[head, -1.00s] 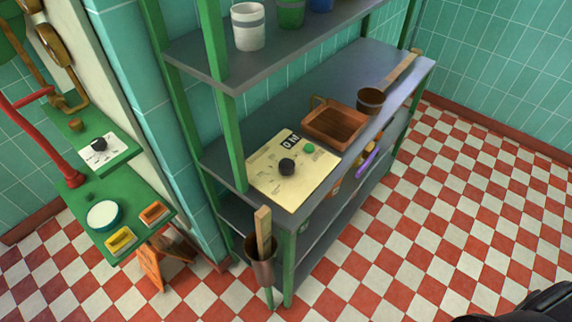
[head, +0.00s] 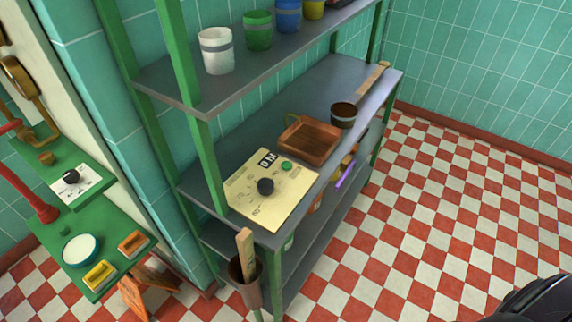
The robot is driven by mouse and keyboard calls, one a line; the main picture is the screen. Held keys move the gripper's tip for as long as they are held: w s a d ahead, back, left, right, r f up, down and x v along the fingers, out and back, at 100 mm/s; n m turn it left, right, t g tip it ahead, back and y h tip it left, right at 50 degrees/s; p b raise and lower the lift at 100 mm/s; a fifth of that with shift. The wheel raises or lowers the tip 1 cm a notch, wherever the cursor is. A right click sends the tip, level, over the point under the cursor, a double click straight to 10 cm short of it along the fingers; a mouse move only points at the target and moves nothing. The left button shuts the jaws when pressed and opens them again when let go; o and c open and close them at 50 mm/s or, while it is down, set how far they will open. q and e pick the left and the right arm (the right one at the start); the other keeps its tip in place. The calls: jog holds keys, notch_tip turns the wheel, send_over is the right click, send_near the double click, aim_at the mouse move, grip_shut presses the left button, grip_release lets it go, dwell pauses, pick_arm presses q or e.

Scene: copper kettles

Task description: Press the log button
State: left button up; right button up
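A cream panel (head: 290,202) lies on the middle shelf, with a black knob (head: 265,186), a small green button (head: 286,166) and a small dark display (head: 267,159). On the green console at the left are a yellow rectangular button (head: 100,275), an orange rectangular button (head: 134,243) and a round white-topped piece with a teal rim (head: 81,250). I cannot read a log label on any of them. Neither of my grippers shows; only a dark, rounded shape is in the lower right corner.
The shelf rack (head: 330,95) with green posts stands mid-view. A brown tray (head: 309,140) and a dark pot (head: 343,115) sit beyond the panel. Cups, including a white one (head: 216,52), stand above. A holder (head: 246,282) hangs at the near corner. The checkered floor (head: 450,210) is clear at right.

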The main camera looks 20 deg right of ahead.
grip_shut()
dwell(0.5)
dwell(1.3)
